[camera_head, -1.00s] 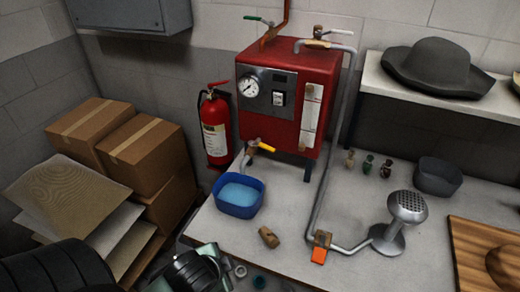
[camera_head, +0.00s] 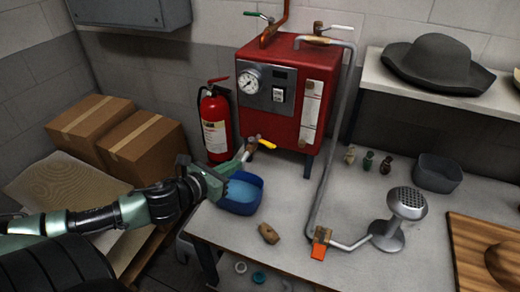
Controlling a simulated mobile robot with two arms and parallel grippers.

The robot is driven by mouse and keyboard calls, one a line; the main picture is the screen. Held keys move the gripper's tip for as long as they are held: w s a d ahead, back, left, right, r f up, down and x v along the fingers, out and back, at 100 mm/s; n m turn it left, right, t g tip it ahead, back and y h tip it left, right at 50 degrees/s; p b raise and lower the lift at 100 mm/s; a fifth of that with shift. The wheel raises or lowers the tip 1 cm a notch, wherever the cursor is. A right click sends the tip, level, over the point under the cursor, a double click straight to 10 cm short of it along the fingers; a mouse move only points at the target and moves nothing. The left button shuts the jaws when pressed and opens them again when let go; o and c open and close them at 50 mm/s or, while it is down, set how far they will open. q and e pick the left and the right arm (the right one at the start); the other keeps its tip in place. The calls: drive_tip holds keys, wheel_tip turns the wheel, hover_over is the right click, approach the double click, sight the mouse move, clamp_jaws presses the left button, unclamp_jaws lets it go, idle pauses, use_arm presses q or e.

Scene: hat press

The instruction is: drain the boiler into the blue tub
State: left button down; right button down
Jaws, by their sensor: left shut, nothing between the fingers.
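The red boiler (camera_head: 287,95) stands on the bench, with a round gauge and a small switch on its front. Its drain valve (camera_head: 253,144) is low at the front left, with a yellow lever (camera_head: 268,144) pointing right. The blue tub (camera_head: 242,205) sits on the bench below the valve, with light blue liquid inside. My left gripper (camera_head: 242,158) is shut and empty, just left of the valve and above the tub. It hides the tub's left part and the drain spout. I cannot tell whether it touches the valve. My right gripper is out of view.
A red fire extinguisher (camera_head: 215,122) stands close behind my left gripper. A wooden piece (camera_head: 268,234) lies right of the tub. A steam pipe (camera_head: 330,150) runs down to a perforated steam head (camera_head: 407,204). Cardboard boxes (camera_head: 140,145) are at left.

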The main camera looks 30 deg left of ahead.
sight(264, 144)
use_arm(q)
drive_tip(key=r+p+x, duration=0.1)
drive_tip(key=p+x, duration=0.2)
drive_tip(key=x, duration=1)
drive_tip(key=shift+w+p, duration=0.2)
drive_tip(key=shift+p, duration=0.1)
drive_tip(key=shift+d, duration=0.15)
